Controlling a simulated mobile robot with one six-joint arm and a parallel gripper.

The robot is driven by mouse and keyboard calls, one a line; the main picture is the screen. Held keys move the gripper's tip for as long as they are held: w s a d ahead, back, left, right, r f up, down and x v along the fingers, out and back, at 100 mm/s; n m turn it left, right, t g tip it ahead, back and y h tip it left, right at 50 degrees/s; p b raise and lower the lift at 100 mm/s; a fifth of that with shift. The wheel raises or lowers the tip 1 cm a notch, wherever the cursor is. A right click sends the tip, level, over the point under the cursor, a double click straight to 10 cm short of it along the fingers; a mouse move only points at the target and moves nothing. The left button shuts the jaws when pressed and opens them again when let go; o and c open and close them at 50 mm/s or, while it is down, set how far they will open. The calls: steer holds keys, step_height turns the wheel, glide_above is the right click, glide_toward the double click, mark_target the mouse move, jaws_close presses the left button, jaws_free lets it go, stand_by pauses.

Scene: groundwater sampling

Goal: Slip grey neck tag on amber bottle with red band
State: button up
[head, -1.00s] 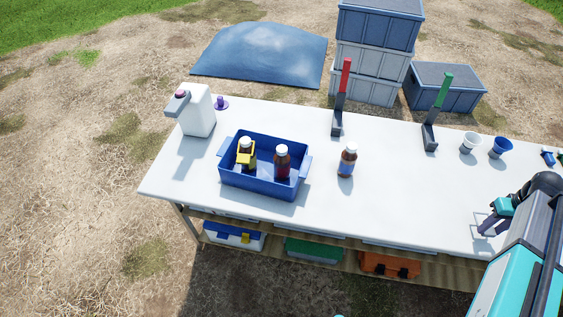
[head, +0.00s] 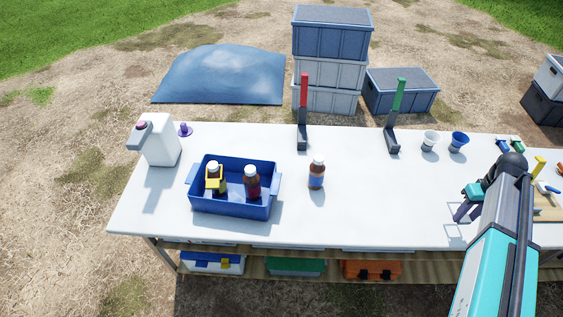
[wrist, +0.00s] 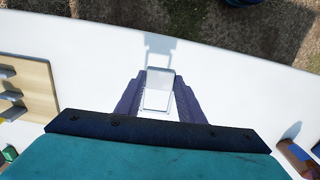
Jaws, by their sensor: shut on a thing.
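The amber bottle with the red band (head: 252,184) stands upright in the right part of a blue tub (head: 233,210), white-capped, with no tag seen on its neck. Beside it in the tub, another amber bottle (head: 213,169) wears a yellow tag (head: 215,184). A third amber bottle with a blue band (head: 317,174) stands on the white table, right of the tub. My gripper (head: 459,217) is over the table's right part, far from the tub. In the wrist view its fingers are shut on the pale grey neck tag (wrist: 157,88), a thin square frame held above the tabletop.
A red-handled stand (head: 303,125) and a green-handled stand (head: 393,130) are at the table's back. A white cup (head: 430,141) and a blue cup (head: 459,142) stand right of them. A white jug (head: 160,143) is at the left. The table between bottle and gripper is clear.

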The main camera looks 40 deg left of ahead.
steer(key=s+d+r+m+b, duration=0.2)
steer(key=s+r+b, duration=0.3)
steer(key=r, duration=0.7)
steer(key=shift+s+d, duration=0.2)
steer(key=shift+s, duration=0.15)
steer(key=shift+a, duration=0.1)
